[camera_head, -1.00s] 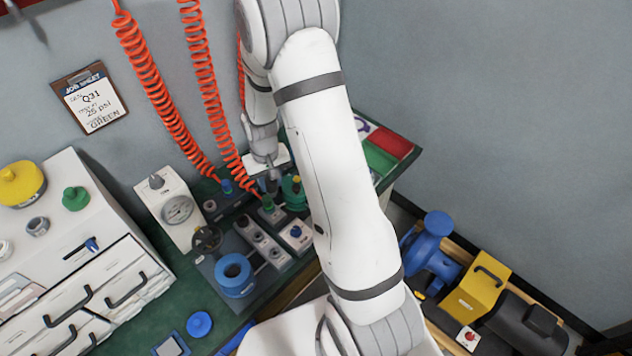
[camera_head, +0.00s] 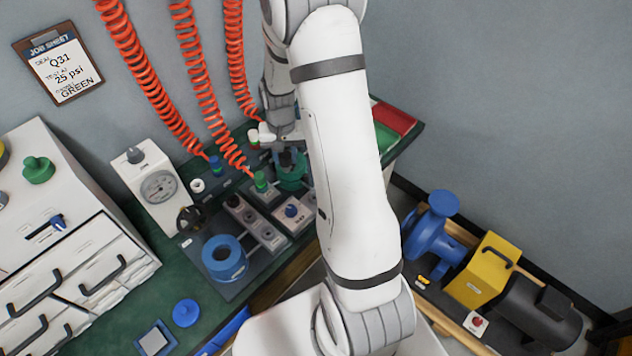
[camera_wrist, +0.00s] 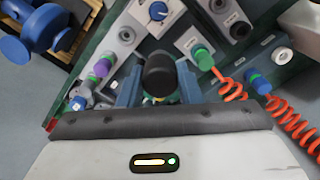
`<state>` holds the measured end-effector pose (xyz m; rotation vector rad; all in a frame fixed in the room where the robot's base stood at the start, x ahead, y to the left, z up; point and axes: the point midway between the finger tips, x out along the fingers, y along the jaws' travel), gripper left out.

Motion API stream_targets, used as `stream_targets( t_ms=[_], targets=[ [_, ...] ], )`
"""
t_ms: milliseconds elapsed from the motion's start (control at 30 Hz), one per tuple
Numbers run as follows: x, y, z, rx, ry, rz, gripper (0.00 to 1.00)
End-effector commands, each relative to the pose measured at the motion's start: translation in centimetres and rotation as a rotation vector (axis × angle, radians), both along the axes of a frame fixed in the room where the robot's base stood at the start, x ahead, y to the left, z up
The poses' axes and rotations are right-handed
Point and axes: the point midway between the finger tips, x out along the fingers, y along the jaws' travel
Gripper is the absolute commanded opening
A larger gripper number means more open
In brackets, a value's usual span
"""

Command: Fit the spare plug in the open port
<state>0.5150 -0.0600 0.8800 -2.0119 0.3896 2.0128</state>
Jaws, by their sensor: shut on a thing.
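My gripper (camera_wrist: 158,85) is shut on a black round-ended plug (camera_wrist: 160,72), which sits between its two blue-grey fingers in the wrist view. In the head view my gripper (camera_head: 284,142) is over a green round housing (camera_head: 291,174) at the back of the bench, partly hidden by my arm. Whether the plug touches anything below it cannot be seen. Small grey port blocks stand around it, one with a dark round opening or cap (camera_wrist: 240,29). Which port is open is not clear.
Orange coiled hoses (camera_head: 214,90) hang to the left, one ending at a green fitting (camera_head: 261,182). A gauge box (camera_head: 158,187), a blue ring (camera_head: 224,260) and drawers (camera_head: 65,250) are further left. A blue-knobbed block (camera_head: 291,211) stands close in front. The job sheet (camera_head: 60,67) reads GREEN.

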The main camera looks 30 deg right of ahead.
Motion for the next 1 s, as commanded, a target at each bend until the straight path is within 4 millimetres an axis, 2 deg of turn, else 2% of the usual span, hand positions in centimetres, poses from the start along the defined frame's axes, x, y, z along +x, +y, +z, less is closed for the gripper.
stream_targets(
  t_ms=[33,200,333,600,767,1000],
  targets=[
    [-0.1,-1.1,-2.5,0.0,-0.002,-0.056,0.07],
    [-0.7,-4.0,-5.4,-0.001,-0.002,-0.239,0.07],
    [-1.2,-5.9,-7.0,-0.001,-0.002,-0.356,0.07],
    [-1.9,-7.8,-8.1,-0.001,-0.001,-0.48,0.07],
    [-2.0,-7.9,-8.3,0.0,0.0,-0.491,0.07],
    [-2.0,-7.9,-9.6,0.0,0.0,-0.49,0.07]
  ],
)
